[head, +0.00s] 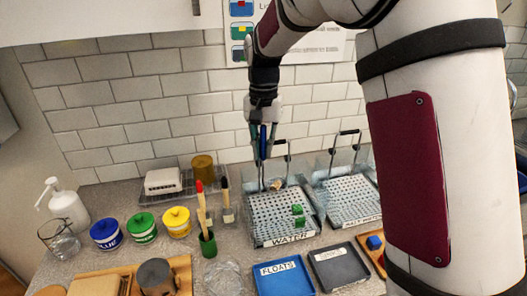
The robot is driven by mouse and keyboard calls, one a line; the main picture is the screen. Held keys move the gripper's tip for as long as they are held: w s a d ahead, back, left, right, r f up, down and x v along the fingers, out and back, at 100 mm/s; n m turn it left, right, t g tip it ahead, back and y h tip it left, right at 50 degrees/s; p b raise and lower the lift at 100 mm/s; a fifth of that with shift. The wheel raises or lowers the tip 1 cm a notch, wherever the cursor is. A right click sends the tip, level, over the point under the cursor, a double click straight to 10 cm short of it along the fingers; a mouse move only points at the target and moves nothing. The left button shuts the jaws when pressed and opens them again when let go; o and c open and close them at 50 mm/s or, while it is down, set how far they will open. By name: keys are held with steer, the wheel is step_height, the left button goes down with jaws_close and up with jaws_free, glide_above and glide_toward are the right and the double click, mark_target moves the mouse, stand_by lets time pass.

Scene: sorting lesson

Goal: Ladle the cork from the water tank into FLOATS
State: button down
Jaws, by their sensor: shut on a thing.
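My gripper (263,156) points down over the back left of the water tank (283,239). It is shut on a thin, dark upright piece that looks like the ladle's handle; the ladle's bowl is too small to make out. A small brownish thing, probably the cork (277,184), shows at the tank's back, just right of the gripper's line; I cannot tell whether it is in the ladle. The blue FLOATS tray (283,283) lies in front of the tank.
A dark grey tray (338,271) lies beside FLOATS, and a second tank (350,205) stands right of the water tank. A wooden tray with a blue block (375,242) is at right. A green cup of brushes (208,244) and lidded jars (142,227) stand left.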

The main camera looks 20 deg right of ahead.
mark_target(264, 126)
steer(key=shift+r+p, duration=0.75)
steer(key=shift+r, duration=3.8)
steer(key=shift+s+d, duration=0.1)
steer(key=shift+s, duration=0.05)
